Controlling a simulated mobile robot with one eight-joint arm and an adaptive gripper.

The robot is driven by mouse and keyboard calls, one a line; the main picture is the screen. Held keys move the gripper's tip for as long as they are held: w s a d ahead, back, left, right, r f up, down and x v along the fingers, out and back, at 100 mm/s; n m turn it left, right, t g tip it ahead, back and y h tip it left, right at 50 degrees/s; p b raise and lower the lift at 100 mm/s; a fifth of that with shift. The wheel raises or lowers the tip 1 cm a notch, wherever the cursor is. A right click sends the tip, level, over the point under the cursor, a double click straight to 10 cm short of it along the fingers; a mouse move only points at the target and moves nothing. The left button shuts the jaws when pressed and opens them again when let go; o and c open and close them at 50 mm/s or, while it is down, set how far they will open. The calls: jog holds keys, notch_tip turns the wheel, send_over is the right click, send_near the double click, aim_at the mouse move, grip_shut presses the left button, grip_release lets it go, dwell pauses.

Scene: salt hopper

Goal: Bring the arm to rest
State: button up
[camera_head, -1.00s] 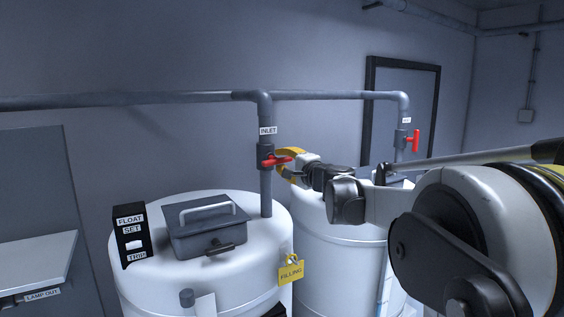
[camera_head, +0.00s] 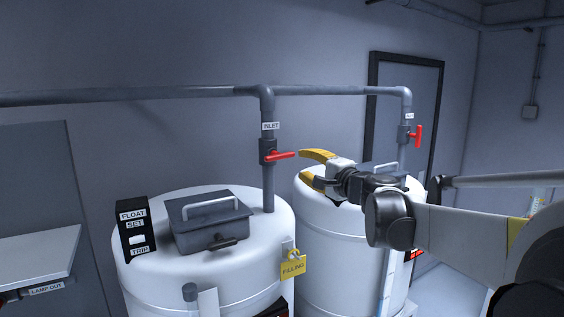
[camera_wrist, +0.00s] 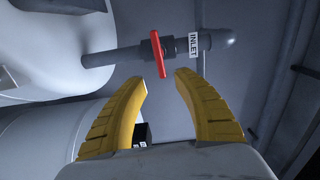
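My gripper (camera_head: 306,166) is open, its yellow fingers spread and empty, just right of the red inlet valve handle (camera_head: 282,155). In the wrist view my gripper (camera_wrist: 163,88) has the red handle (camera_wrist: 158,54) ahead of its fingertips, with a gap and no contact seen. The handle sits on a grey pipe marked INLET and points sideways towards my gripper in the head view. My arm reaches in from the right, over the right-hand tank.
The left white tank (camera_head: 150,274) carries a grey lidded hatch (camera_head: 211,227), a black FLOAT SET/TRIP box (camera_head: 134,228) and a yellow FILLING tag (camera_head: 292,267). The right white tank (camera_head: 335,245) stands below my arm. A second red-handled valve (camera_head: 416,136) is on the pipe behind.

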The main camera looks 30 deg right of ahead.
jog(key=shift+s, duration=0.4)
